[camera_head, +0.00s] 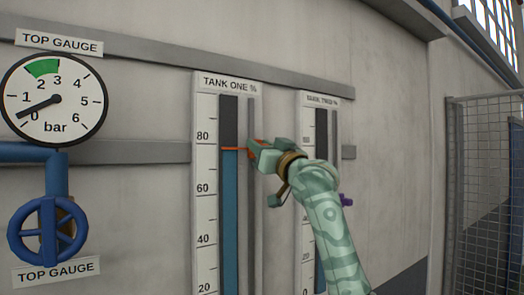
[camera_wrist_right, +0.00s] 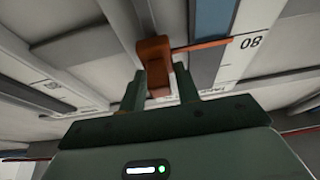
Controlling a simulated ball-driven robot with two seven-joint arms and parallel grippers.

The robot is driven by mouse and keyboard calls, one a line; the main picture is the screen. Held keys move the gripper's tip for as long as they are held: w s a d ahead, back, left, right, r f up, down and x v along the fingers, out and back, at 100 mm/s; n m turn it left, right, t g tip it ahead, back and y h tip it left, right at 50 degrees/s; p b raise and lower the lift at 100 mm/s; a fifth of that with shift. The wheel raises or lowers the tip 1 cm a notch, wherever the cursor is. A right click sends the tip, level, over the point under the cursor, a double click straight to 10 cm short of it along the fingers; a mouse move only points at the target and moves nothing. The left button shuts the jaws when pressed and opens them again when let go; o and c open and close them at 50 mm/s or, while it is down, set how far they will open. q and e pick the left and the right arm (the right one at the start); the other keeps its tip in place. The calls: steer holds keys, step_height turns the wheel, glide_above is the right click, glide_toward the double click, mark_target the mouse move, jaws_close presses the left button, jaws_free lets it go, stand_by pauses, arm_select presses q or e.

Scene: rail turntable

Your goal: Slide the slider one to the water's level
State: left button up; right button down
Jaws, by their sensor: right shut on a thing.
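The tank one gauge (camera_head: 202,165) is on the wall, with a white scale and a blue water column (camera_head: 230,220) whose top is between 60 and 80, nearer 80. Slider one (camera_wrist_right: 155,55) is an orange block with a thin pointer (camera_head: 234,149) across the column. The pointer lies at the top edge of the blue, with dark tube above it. My right gripper (camera_head: 257,148) is shut on the orange block, which shows between its fingers (camera_wrist_right: 160,88) in the wrist view. My left gripper is not in view.
A second tank gauge (camera_head: 305,185) stands to the right, partly hidden by my right arm, with a purple knob (camera_head: 346,199) at its right. A round bar gauge (camera_head: 54,99) and blue valve wheel (camera_head: 47,231) are at left. A mesh fence (camera_head: 482,200) is at right.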

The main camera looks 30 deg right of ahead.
steer(key=c, duration=1.3)
jaws_free()
steer(key=shift+s+f, duration=0.1)
steer(key=b+v, duration=0.7)
steer(key=v, duration=0.9)
steer(key=shift+f, duration=0.15)
